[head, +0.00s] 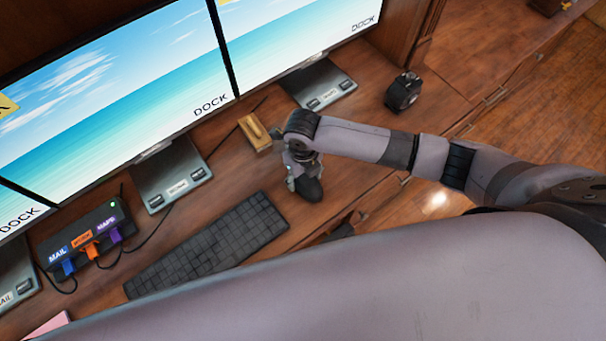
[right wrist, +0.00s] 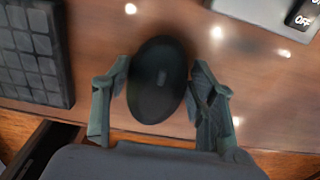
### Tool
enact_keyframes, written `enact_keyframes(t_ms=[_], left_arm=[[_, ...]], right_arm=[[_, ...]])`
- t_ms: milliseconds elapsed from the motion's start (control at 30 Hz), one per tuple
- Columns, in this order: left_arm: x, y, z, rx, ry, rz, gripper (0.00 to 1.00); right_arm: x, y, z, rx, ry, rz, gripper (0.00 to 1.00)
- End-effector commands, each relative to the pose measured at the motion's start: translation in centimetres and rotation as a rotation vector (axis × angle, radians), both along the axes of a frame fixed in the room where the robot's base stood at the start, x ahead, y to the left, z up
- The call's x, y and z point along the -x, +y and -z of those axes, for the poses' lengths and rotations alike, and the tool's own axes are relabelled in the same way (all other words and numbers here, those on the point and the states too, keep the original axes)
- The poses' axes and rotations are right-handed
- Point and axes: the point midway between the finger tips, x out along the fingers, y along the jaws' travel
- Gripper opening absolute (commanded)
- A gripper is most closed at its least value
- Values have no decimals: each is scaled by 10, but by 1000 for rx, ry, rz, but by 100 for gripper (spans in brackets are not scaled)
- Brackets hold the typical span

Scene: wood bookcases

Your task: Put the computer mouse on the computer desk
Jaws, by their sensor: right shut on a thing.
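The computer mouse is black and oval. In the right wrist view the mouse (right wrist: 157,80) sits between the two fingers of my right gripper (right wrist: 160,100), over the wooden desk (right wrist: 110,45). In the head view the mouse (head: 309,189) shows below my right gripper (head: 303,176), right of the keyboard, at or just above the desk top (head: 235,180). I cannot tell whether it touches the surface. My right gripper is shut on the mouse. My left gripper is not seen; a large grey part of my own body covers the bottom of the head view.
A black keyboard (head: 212,247) lies left of the mouse. Monitors (head: 120,85) on grey stands (head: 172,175) line the back. A yellow block-like item (head: 255,133), a small black device (head: 403,92) and a cable hub (head: 88,235) stand on the desk. An open drawer shows below the front edge.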

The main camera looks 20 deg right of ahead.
Motion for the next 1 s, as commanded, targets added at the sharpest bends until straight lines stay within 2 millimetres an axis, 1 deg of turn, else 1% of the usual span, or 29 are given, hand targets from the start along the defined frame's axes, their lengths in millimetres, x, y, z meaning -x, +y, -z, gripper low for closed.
enact_keyframes(t_ms=[100,300,433,467,733,1000], left_arm=[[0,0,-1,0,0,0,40],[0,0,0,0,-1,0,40],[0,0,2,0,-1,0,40],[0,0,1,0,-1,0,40],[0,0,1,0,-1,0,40],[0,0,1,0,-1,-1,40]], right_arm=[[0,1,5,0,-1,-1,23],[0,0,5,0,-1,-1,23],[0,0,9,0,-1,0,23],[0,0,8,0,-1,0,54],[0,0,7,0,-1,0,72],[0,0,7,0,-1,0,73]])
